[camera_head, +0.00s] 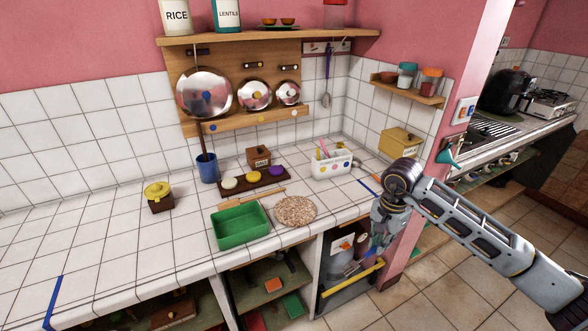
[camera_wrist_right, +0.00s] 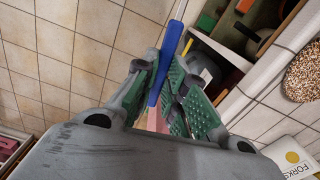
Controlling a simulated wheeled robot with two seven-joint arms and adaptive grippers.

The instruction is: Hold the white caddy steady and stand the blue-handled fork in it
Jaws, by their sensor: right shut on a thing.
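The white caddy (camera_head: 332,168) stands upright on the tiled counter near the back corner. It has coloured dots on its front, and several utensils stick out of it. My right gripper (camera_head: 380,238) is in front of the counter's right end, below and to the right of the caddy and well apart from it. In the right wrist view my right gripper (camera_wrist_right: 165,85) is shut on the blue handle of the fork (camera_wrist_right: 169,55). The fork's tines are not clearly visible. My left gripper is in neither view.
A green tray (camera_head: 240,238) and a round speckled mat (camera_head: 295,211) lie in front of the caddy. Dark tray with coloured rounds (camera_head: 254,182) is to its left. Open shelves (camera_head: 350,275) are under the counter. A white surface lettered FORKS (camera_wrist_right: 295,160) shows in the wrist view.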

